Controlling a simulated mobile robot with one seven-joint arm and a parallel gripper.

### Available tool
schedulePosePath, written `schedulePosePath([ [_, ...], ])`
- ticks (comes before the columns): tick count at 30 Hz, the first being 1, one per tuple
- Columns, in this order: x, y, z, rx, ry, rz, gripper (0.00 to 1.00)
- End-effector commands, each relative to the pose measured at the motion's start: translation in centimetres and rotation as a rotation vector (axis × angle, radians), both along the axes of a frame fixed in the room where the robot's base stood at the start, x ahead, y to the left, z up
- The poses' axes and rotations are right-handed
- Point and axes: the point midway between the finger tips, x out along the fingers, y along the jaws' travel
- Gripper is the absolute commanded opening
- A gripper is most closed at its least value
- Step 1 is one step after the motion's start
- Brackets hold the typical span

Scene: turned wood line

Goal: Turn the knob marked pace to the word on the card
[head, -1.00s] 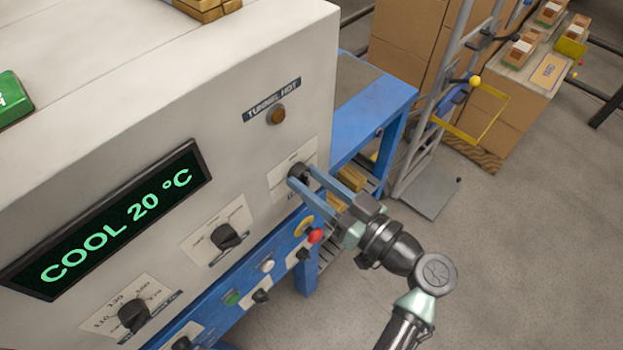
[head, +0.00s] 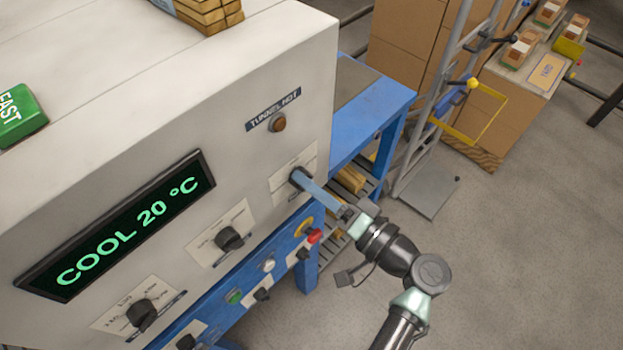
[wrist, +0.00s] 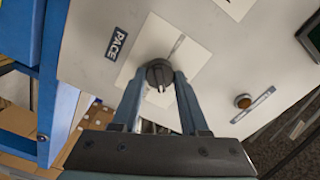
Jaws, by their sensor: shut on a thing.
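The dark pace knob (wrist: 157,66) sits on a white plate beside a blue label reading PACE (wrist: 117,43) in the wrist view. In the head view the knob (head: 295,174) is at the right end of the panel, partly covered by my fingers. My gripper (wrist: 158,82) is shut on the knob, one finger on each side; it also shows in the head view (head: 301,181). A white pointer line on the knob points toward my gripper in the wrist view. The plate's words are not legible. A green card (head: 20,115) reading FAST is on the machine top at far left.
Other dark knobs (head: 229,239) and a display reading COOL 20 °C (head: 120,225) are on the same panel. A TUNNEL HOT lamp (head: 277,122) is above the pace knob. A red button (head: 314,236) is just below my gripper. Open floor lies to the right.

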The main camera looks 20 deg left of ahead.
Motion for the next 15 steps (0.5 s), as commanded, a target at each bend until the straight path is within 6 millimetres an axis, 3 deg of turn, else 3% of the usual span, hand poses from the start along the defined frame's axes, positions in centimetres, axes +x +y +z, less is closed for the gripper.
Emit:
schedulePosePath([
  [15, 0.01, -0.06, 0.18, 0.158, 0.437, -0.001, 0.0],
])
